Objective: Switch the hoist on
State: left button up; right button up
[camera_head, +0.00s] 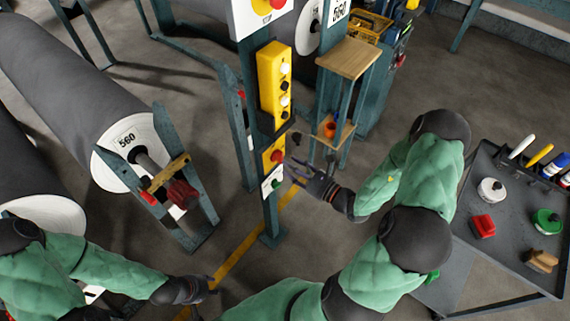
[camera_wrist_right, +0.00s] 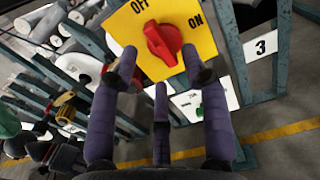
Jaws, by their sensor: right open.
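A yellow switch plate (camera_head: 267,153) with a red rotary knob (camera_head: 277,156) is on the teal post. In the right wrist view, the red knob (camera_wrist_right: 163,42) sits on the yellow plate (camera_wrist_right: 125,28), marked OFF at upper left and ON at right. The knob's bar appears to lean toward OFF. My right gripper (camera_head: 298,172) is open in front of the plate. In the wrist view, its fingers (camera_wrist_right: 160,72) spread around the knob's lower side; I cannot tell if they touch it. My left gripper (camera_head: 208,286) is low at the left, away from the post; its opening is unclear.
A yellow push-button pendant (camera_head: 273,84) hangs above the plate. A green-and-white label plate (camera_head: 272,182) is below it. A grey roll marked 560 (camera_head: 70,85) lies left, beside a teal stand. A small wooden shelf (camera_head: 347,58) and a dark tool cart (camera_head: 490,255) stand right.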

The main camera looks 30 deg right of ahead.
jog(key=shift+b+x, duration=0.35)
jog(key=shift+x, duration=1.15)
grip_shut()
